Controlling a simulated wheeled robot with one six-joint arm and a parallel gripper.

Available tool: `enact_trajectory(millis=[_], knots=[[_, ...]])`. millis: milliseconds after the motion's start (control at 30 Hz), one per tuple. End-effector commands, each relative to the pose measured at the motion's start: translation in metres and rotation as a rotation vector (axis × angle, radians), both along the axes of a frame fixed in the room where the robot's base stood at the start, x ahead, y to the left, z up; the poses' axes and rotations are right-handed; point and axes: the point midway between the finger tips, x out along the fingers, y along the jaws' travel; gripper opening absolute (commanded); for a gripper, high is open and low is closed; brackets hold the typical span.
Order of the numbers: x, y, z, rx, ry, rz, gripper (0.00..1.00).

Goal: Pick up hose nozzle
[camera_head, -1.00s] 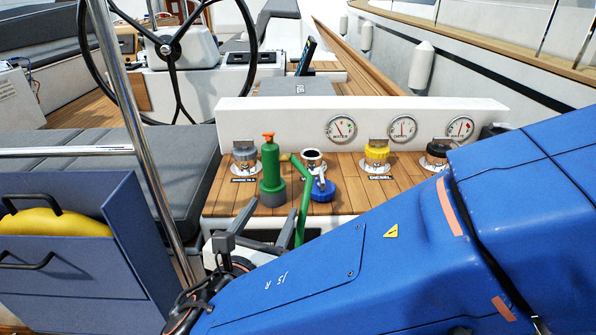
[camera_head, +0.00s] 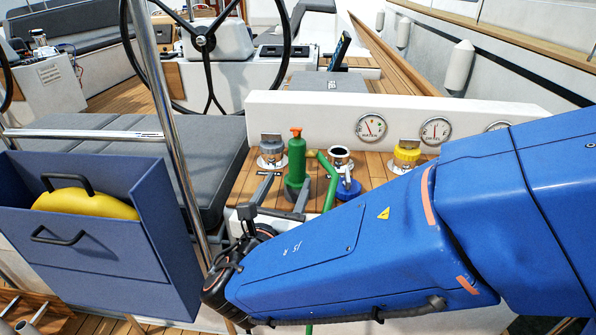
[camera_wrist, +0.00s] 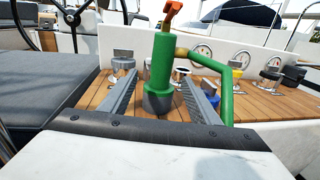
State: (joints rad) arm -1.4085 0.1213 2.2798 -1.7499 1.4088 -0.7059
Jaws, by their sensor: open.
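The hose nozzle (camera_head: 297,158) is green with an orange top and a dark grey base. It stands upright on the teak ledge, and a green hose (camera_head: 331,180) bends down from its right side. It also shows in the wrist view (camera_wrist: 161,70). My gripper (camera_head: 284,188) is open and empty at the nozzle's base. In the wrist view the two grey fingers (camera_wrist: 160,84) appear on either side of the nozzle's lower part, with gaps. I cannot tell how far the tips reach past it.
The teak ledge (camera_head: 240,185) also bears a grey cap (camera_head: 271,152), an open filler (camera_head: 340,158), a blue cap (camera_head: 348,188) and a yellow cap (camera_head: 406,155). A white gauge panel (camera_head: 300,108) stands behind. A metal pole (camera_head: 172,130) and blue locker (camera_head: 100,265) are left.

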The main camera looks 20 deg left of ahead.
Motion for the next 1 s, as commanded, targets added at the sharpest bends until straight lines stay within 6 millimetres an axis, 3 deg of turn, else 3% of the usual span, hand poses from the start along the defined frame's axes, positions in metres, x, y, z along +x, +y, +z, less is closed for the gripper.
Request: enact_trajectory(millis=[100, 467, 800, 1000], knots=[[0.017, 0.0, 0.0, 0.0, -0.001, -0.004, 0.56], [0.038, 0.002, 0.002, 0.001, 0.0, -0.002, 0.56], [0.078, 0.003, 0.007, 0.001, -0.001, -0.001, 0.56], [0.085, 0.004, 0.007, 0.001, -0.001, 0.001, 0.56]])
